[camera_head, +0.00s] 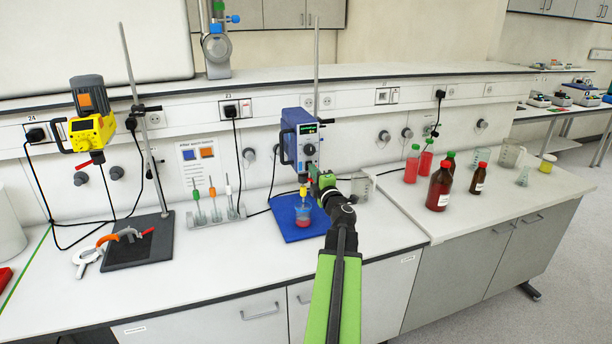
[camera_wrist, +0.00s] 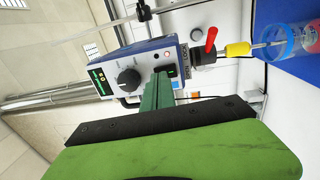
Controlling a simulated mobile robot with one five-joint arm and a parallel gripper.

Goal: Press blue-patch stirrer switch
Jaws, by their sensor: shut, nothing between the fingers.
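The blue overhead stirrer (camera_head: 291,136) hangs on a stand over a blue mat (camera_head: 285,222), with a beaker of red liquid (camera_head: 303,218) beneath it. In the wrist view the stirrer's front panel (camera_wrist: 145,62) appears turned sideways, with a dark knob (camera_wrist: 129,80), a lit green display (camera_wrist: 97,80) and a small red-ringed button (camera_wrist: 166,55). A dark switch (camera_wrist: 172,71) sits right by my fingertips and is partly hidden by them. My gripper (camera_wrist: 160,77) is shut and empty, its tips at the panel; I cannot tell whether they touch the switch.
A yellow stirrer (camera_head: 90,128) with an orange patch stands at left. A rack of stirring rods (camera_head: 215,214) is left of the mat. Brown bottles (camera_head: 440,186) and red-filled bottles (camera_head: 412,165) stand on the right bench. The front bench is mostly clear.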

